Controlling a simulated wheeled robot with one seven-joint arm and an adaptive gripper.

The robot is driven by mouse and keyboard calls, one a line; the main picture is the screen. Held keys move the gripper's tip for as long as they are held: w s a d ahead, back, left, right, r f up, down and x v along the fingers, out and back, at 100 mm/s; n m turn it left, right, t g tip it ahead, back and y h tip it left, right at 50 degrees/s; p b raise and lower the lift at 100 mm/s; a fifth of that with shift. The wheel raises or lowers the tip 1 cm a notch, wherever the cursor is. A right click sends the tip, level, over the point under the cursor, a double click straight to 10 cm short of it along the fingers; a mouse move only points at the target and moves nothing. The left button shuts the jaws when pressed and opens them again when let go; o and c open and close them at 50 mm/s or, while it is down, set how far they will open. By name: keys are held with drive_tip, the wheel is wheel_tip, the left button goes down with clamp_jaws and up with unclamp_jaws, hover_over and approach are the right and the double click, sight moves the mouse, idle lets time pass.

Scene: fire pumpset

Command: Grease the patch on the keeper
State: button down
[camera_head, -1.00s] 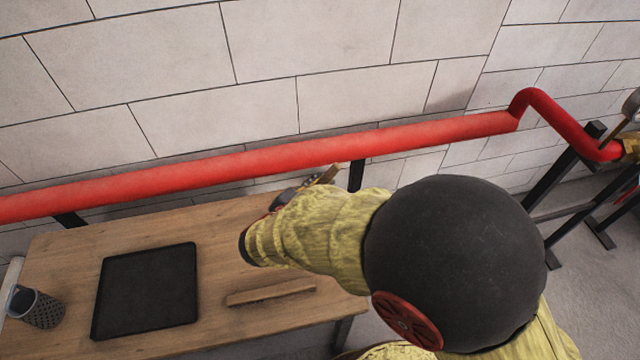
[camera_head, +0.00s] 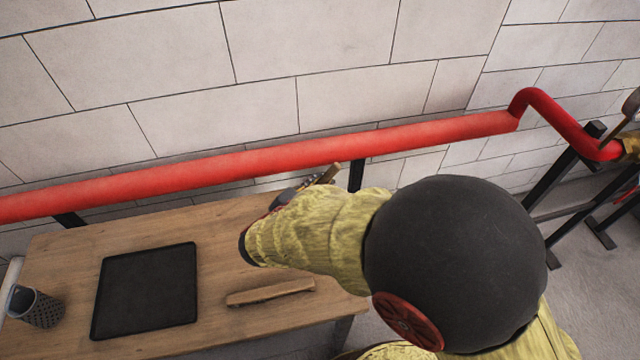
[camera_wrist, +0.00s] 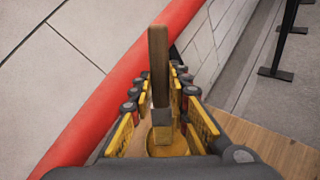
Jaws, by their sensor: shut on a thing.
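My gripper (camera_wrist: 160,105) is shut on a brush-like tool with a flat wooden handle (camera_wrist: 158,60) and a grey metal collar. The handle points up and away between the yellow and black fingers in the wrist view. A yellow rounded part shows at the tool's near end; I cannot tell whether it is bristles or part of my gripper. In the head view the tool (camera_head: 328,174) shows small, just below the red pipe and above the table's back right edge. My sleeved arm hides most of my gripper there. I cannot make out the keeper or its patch.
The red pipe (camera_head: 250,162) runs along the block wall behind the wooden table (camera_head: 225,225). A black tray (camera_head: 145,290), a wooden strip (camera_head: 270,292) and a mesh cup (camera_head: 38,308) are on the table. Black pipe supports and a valve end (camera_head: 628,142) stand at right.

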drive_tip(key=shift+r+p, duration=2.55)
drive_tip(key=shift+r, duration=0.95)
drive_tip(key=shift+f, duration=0.1)
